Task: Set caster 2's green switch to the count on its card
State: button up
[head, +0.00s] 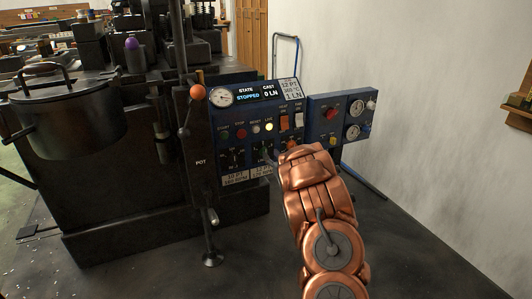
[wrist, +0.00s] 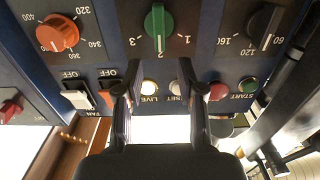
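The green switch (wrist: 158,28) is a round knob with a raised bar, on the blue panel in the wrist view, which is upside down. Its white mark points to 2; 3 is on the left and 1 on the right. The card (head: 291,91) at the panel's top right in the head view reads 12 PT, 360 °C, 1 LN. My gripper (wrist: 156,82) is open and empty. Its fingers are apart, below the green switch in the wrist view, and not around it. My copper arm hides part of the panel in the head view.
The display (head: 257,93) reads STOPPED and CAST 0 LN. An orange knob (wrist: 57,33) and a dark knob (wrist: 267,28) flank the green switch. Lamps, buttons and rocker switches lie near my fingers. An orange-balled lever (head: 198,92) stands left of the panel.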

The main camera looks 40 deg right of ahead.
aim_at(266, 149)
jog(key=x, duration=0.3)
jog(key=shift+f+b, duration=0.15)
jog(key=shift+b, duration=0.2)
jog(key=shift+b+x, duration=0.3)
jog(key=shift+x, duration=1.05)
grip_shut()
